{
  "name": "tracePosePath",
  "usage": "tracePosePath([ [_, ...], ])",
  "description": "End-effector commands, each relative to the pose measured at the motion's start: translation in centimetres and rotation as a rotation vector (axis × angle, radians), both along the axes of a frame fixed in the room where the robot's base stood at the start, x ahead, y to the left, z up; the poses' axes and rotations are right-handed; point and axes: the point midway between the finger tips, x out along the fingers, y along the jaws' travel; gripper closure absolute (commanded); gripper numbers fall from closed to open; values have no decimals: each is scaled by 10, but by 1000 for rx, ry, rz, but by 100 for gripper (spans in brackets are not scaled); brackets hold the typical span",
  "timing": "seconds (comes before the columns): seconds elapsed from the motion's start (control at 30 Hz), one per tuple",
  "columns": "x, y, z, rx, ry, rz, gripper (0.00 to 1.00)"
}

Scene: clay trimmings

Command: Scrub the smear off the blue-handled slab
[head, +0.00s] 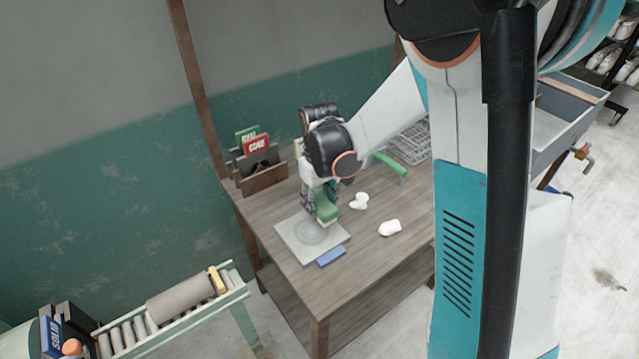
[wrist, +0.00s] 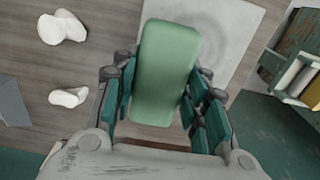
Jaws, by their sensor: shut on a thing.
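The grey square slab (head: 292,243) lies flat near the table's front-left corner, with a blue handle (head: 331,257) along its front-right edge. A faint round grey smear (head: 311,233) marks its top. The slab also shows at the top of the wrist view (wrist: 240,22), partly covered by a green block. My gripper (wrist: 163,88) is shut on this green block (wrist: 168,65), its fingers on both sides. In the head view the block (head: 327,212) is over the slab's back-right part. I cannot tell whether it touches the slab.
White lumps (head: 390,228) (head: 359,201) lie right of the slab on the wooden table (head: 370,262). A wooden holder (head: 263,179) with red and green boxes stands at the back left. A green-handled thing (head: 388,164) and wire rack (head: 410,143) are at the back right.

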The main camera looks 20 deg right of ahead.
Motion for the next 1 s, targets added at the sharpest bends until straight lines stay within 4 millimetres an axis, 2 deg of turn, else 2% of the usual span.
tracePosePath([
  [0.03,1,1,8,0,0,0,78],
  [0.5,7,4,49,0,0,-1,78],
  [1.0,8,4,51,0,0,-2,78],
])
